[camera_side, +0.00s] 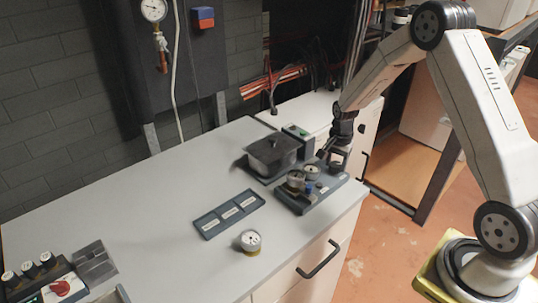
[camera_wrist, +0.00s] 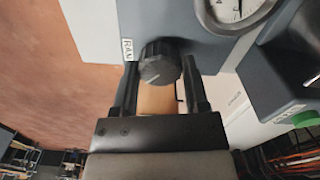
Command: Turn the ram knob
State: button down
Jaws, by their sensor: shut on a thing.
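The ram knob (camera_wrist: 159,60) is black and round with a pale pointer line, beside a white label reading "RAM" (camera_wrist: 127,49) in the wrist view. My gripper (camera_wrist: 160,76) has one finger on each side of the knob and is shut on it. In the side view my gripper (camera_side: 334,152) is at the right end of the dark device (camera_side: 309,199) near the bench's right edge. The knob is too small and covered to make out there.
A pressure gauge (camera_wrist: 236,8) sits close by on the same device. A labelled tray (camera_side: 228,214) and a loose gauge (camera_side: 250,241) lie to the left. The grey bench (camera_side: 150,215) is clear in the middle.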

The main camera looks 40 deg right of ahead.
aim_at(336, 164)
jog(key=shift+m, duration=0.3)
jog(key=shift+c, duration=0.5)
grip_release()
jog(key=shift+r, duration=0.1)
jog(key=shift+r, duration=3.8)
